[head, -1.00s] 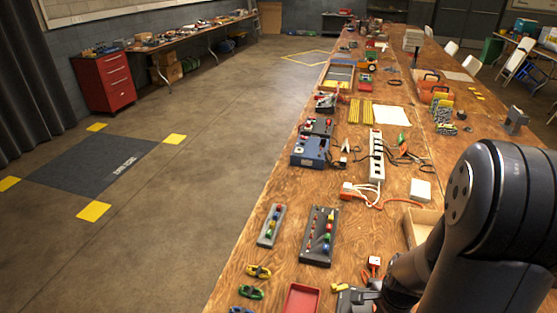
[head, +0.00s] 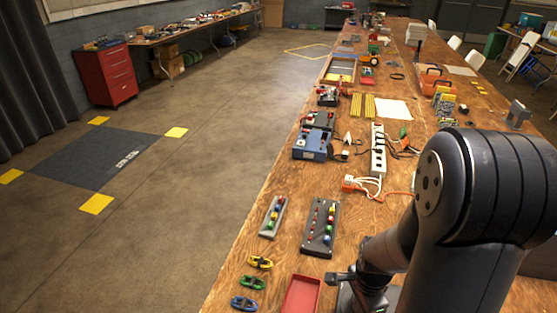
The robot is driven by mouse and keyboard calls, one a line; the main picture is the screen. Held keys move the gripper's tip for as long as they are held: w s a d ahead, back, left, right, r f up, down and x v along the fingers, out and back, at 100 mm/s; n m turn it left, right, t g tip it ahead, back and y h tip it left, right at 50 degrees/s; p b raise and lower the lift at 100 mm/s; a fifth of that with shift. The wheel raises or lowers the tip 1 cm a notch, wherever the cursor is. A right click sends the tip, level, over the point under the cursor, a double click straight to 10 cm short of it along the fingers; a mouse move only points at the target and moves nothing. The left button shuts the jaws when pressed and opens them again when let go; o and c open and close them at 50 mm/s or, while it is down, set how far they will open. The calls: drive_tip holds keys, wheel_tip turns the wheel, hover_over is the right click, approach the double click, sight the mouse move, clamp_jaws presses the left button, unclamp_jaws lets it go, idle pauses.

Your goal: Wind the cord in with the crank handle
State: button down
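An orange cord (head: 399,192) lies on the wooden table to the right of a small orange-and-white plug block (head: 349,184). It runs right until my arm hides it. I cannot make out a crank handle or a reel; my arm covers much of the near right table. My gripper (head: 341,287) is low in the picture, just right of the red tray (head: 302,294). Its fingers are small and partly hidden, so I cannot tell whether it is open or holds anything.
A white power strip (head: 378,152), a blue box (head: 309,145) and a dark panel with coloured knobs (head: 319,228) stand on the table (head: 262,210). Yellow, green and blue cord bundles lie at its left edge. The floor left of the table is open.

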drive_tip(key=shift+w+a+f, duration=0.2)
drive_tip(key=shift+w+a, duration=0.1)
drive_tip(key=shift+w, duration=0.2)
drive_tip(key=shift+w+a+f, duration=0.15)
drive_tip(key=shift+w+a, duration=0.1)
drive_tip(key=shift+w, duration=0.85)
drive_tip(key=shift+w+a+r, duration=0.1)
drive_tip(key=shift+w+r, duration=0.05)
drive_tip(key=shift+w, duration=0.8)
drive_tip(key=shift+w, duration=1.3)
drive_tip(key=shift+w, duration=1.35)
